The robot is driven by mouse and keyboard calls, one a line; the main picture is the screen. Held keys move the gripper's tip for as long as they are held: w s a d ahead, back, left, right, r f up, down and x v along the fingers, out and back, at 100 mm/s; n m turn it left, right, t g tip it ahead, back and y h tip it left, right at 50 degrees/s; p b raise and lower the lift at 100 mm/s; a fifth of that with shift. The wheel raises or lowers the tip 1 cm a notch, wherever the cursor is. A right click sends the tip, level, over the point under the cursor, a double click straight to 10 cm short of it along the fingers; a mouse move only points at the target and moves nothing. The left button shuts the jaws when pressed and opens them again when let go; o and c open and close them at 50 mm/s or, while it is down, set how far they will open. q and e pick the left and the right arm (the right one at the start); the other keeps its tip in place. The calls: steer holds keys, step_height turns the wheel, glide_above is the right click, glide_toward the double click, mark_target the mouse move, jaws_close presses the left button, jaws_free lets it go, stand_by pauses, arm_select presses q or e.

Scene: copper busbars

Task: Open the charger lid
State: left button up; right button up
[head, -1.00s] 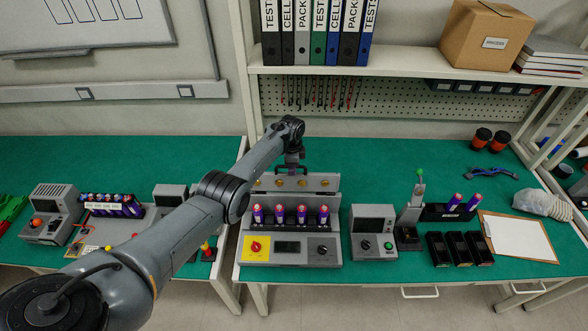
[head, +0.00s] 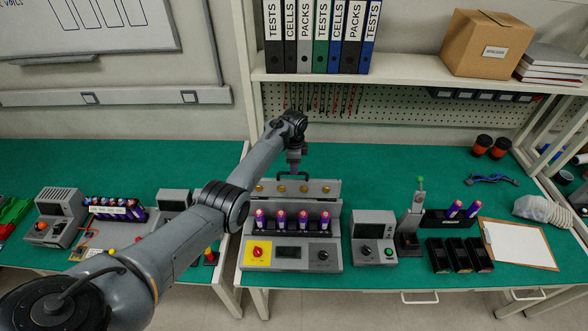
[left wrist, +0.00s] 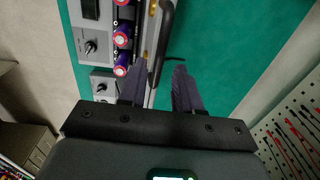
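The charger (head: 330,262) stands on the green bench in the middle of the head view. Several purple cells (head: 281,221) stand in its row. Its grey lid (head: 325,187) is raised at the back, with its inner face and brass contacts towards me. A black handle (head: 280,176) sticks up from the lid's top edge and shows in the left wrist view (left wrist: 166,28). My left gripper (head: 294,166) is just above and behind the handle. In the left wrist view its fingers (left wrist: 158,88) are apart, with nothing seen clamped between them. My right gripper is not in view.
A grey meter box (head: 374,238), a small stand (head: 411,225) and black bins (head: 458,252) are right of the charger. A shelf with binders (head: 318,35) and a box (head: 486,45) hangs above the back. Green bench behind the charger is clear.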

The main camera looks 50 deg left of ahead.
arm_select(q)
step_height(320, 180, up, 6)
steer(key=shift+s+d+f, duration=0.1)
steer(key=shift+f, duration=0.15)
stand_by(0.4)
